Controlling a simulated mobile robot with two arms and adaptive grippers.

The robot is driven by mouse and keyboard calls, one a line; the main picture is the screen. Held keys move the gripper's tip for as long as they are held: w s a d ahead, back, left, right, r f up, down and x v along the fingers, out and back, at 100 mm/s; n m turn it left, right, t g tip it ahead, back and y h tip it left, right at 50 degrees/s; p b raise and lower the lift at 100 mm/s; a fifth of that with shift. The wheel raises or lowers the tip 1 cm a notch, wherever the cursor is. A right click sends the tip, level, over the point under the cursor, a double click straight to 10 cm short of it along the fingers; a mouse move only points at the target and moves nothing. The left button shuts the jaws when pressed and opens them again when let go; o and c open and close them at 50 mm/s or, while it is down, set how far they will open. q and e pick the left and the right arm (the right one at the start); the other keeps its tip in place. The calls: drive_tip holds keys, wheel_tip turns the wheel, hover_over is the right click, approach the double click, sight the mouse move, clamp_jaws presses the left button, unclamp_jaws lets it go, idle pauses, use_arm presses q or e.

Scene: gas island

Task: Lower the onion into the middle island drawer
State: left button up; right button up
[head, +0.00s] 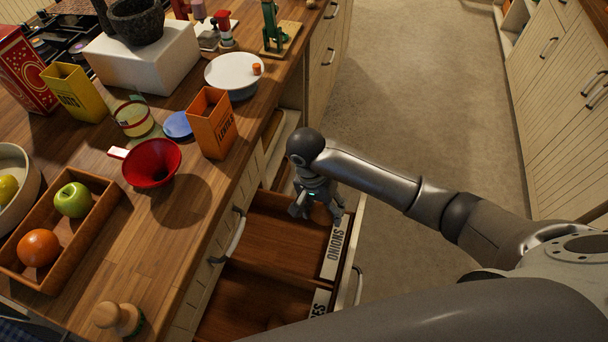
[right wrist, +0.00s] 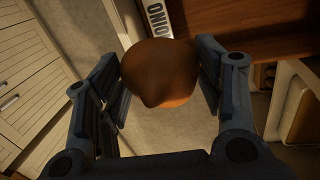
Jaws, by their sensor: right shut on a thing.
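The brown onion (right wrist: 160,72) sits between the two fingers of my right gripper (right wrist: 160,88) in the right wrist view. The right gripper (head: 318,212) is shut on it and, in the head view, shows over the far end of an open wooden drawer (head: 285,235). The onion is hidden or too dark to make out there. The drawer front carries an ONIONS label (head: 333,250), which also shows partly behind the onion in the right wrist view (right wrist: 157,20). The drawer has a divider and a second, partly hidden label nearer. I cannot tell the onion's height above the drawer. My left gripper is not in view.
The wooden countertop (head: 165,245) runs along the drawer's left. It holds a red funnel (head: 152,163), an orange box (head: 211,123) and a fruit tray (head: 78,245). The floor (head: 430,90) on the right is clear. Cabinets (head: 565,100) stand beyond it.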

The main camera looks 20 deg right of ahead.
use_arm(q)
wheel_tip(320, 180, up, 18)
drive_tip(key=p, duration=1.6)
use_arm(e)
drive_tip(key=w+a+r+m+y, duration=0.3)
drive_tip(key=w+r+m, duration=0.1)
drive_tip(key=m, duration=1.1)
use_arm(q)
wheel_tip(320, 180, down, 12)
drive_tip(key=b, duration=1.2)
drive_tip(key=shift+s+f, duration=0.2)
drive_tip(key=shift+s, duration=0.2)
use_arm(e)
wheel_tip(320, 180, down, 10)
drive_tip(key=shift+a+f+g, duration=0.2)
drive_tip(key=shift+g, duration=0.1)
drive_tip(key=shift+s, duration=0.15)
